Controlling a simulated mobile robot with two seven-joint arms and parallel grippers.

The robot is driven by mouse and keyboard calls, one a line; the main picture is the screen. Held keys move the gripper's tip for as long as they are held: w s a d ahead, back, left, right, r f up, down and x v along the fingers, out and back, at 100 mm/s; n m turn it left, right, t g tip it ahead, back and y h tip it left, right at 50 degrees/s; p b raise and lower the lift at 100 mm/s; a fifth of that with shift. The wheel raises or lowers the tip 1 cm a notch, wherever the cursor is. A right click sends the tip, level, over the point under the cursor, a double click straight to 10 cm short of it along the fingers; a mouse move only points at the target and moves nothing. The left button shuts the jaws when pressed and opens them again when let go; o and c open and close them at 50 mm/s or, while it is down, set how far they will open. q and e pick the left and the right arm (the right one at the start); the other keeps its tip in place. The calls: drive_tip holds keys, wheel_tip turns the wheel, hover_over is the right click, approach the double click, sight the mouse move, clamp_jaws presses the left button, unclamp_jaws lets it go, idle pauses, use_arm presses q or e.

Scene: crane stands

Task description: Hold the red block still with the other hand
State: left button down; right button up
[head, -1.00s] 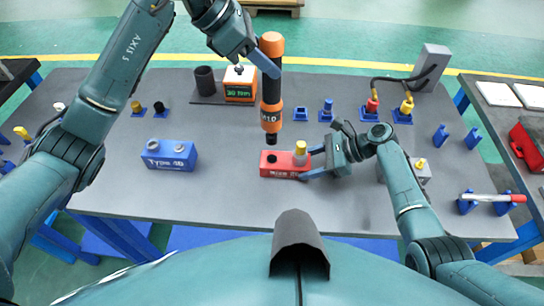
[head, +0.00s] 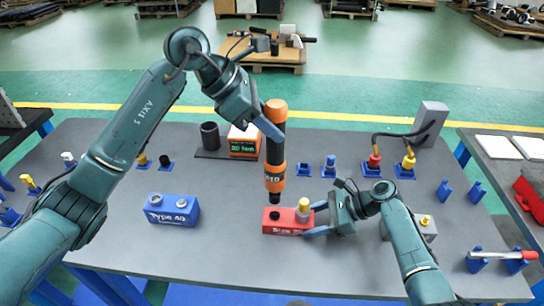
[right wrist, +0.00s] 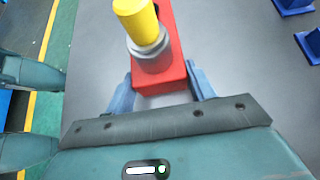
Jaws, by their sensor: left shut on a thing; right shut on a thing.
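The red block (head: 284,228) sits on the grey table, with a yellow-topped fitting (head: 303,206) on its right end and a dark round fitting at its left. My right gripper (head: 318,220) is shut on the right end of the red block; the right wrist view shows the red block (right wrist: 172,72) between its two blue fingers. My left gripper (head: 268,128) is shut on an orange and black tool (head: 276,150), held upright. The tool's dark lower tip is just above the left part of the red block in the head view; I cannot tell whether they touch.
A blue block (head: 172,210) stands to the left on the table (head: 235,265). Behind are a black cup (head: 210,136) and a box with a green display (head: 243,142). Blue stands with red and yellow connectors (head: 408,162) are at the back right. A red-ended rod (head: 505,255) lies on stands at right.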

sight(270, 148)
use_arm(q)
drive_tip(key=shift+w+f+m+g, duration=0.1)
drive_tip(key=shift+f+m+g, duration=0.45)
drive_tip(key=shift+f, duration=1.35)
drive_tip(key=shift+f, duration=1.15)
idle(3.3)
drive_tip(key=shift+r, duration=2.65)
use_arm(e)
drive_tip(key=o, duration=1.3)
drive_tip(key=shift+c, duration=0.2)
